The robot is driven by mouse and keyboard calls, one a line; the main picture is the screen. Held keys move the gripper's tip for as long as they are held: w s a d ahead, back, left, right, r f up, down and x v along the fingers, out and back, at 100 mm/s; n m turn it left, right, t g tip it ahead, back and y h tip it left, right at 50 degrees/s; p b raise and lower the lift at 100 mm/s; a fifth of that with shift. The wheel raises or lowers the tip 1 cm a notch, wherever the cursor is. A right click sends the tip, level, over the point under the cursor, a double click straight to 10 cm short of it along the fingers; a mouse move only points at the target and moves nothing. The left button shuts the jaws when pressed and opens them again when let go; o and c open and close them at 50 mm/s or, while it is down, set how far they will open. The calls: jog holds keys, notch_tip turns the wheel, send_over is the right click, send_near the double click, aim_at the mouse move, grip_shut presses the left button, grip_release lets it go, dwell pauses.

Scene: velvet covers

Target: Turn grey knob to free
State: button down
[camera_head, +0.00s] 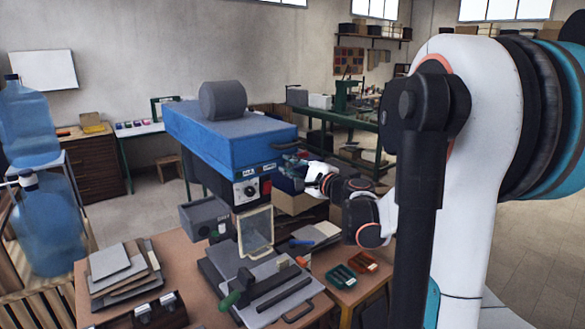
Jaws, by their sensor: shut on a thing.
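A blue-covered machine (205,135) stands in the middle of the view, with a large dark grey cylinder (223,100) on top. Its front carries small labels and a control panel with a round dial (250,189). My gripper (284,163) is at the right end of the machine's front, just below the blue cover, coming in from the right. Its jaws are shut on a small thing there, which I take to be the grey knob. The knob itself is hidden by the fingers and too small to make out, so its setting cannot be read.
Blue water bottles (45,225) stand left. My arm covers the right side.

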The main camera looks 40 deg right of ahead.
jog(key=shift+f+m, duration=0.1)
jog(key=shift+m, duration=0.4)
jog(key=c, duration=1.4)
grip_release()
jog(key=s, duration=1.2)
